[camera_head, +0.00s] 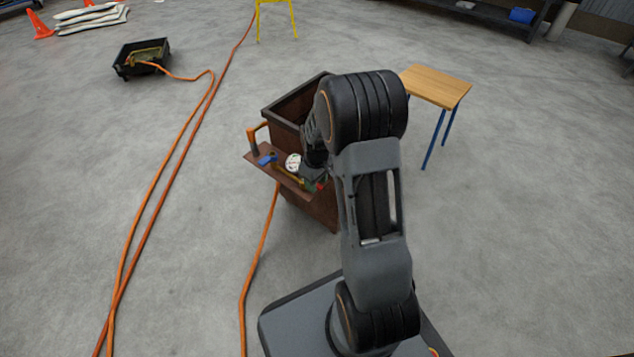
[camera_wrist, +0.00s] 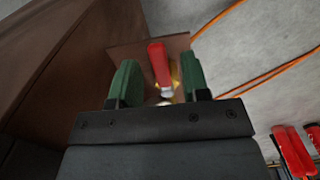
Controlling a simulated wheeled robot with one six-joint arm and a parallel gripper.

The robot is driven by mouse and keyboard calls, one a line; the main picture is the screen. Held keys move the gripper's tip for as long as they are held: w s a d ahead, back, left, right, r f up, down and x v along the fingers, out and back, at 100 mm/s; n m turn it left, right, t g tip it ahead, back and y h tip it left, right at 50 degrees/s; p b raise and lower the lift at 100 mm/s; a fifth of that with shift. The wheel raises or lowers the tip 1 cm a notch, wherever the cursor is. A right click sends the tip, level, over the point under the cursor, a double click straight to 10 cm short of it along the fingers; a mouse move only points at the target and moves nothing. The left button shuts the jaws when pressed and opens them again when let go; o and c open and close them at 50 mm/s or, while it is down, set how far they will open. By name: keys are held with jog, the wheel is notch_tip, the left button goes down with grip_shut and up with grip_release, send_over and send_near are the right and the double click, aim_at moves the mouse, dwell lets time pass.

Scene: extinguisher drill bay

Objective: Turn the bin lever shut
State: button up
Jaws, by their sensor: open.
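The brown bin (camera_head: 288,103) stands in front of me, with a brown shelf (camera_head: 262,160) on its near left side. My gripper (camera_wrist: 157,72) is open, with its two green fingers apart. In the wrist view a red lever handle (camera_wrist: 158,60) shows between the fingers, with gaps on both sides and yellow metal beside its lower end. In the head view a bit of red (camera_head: 321,186) shows beside the gripper; my arm hides much of this area. A blue handle (camera_head: 268,160) and a white round gauge (camera_head: 293,161) sit farther left on the shelf.
Orange hoses (camera_head: 160,185) run over the floor at left. A wooden-topped table (camera_head: 437,86) stands right of the bin. A black tray (camera_head: 141,57) lies far left.

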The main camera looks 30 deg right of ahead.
grip_shut()
dwell(0.4)
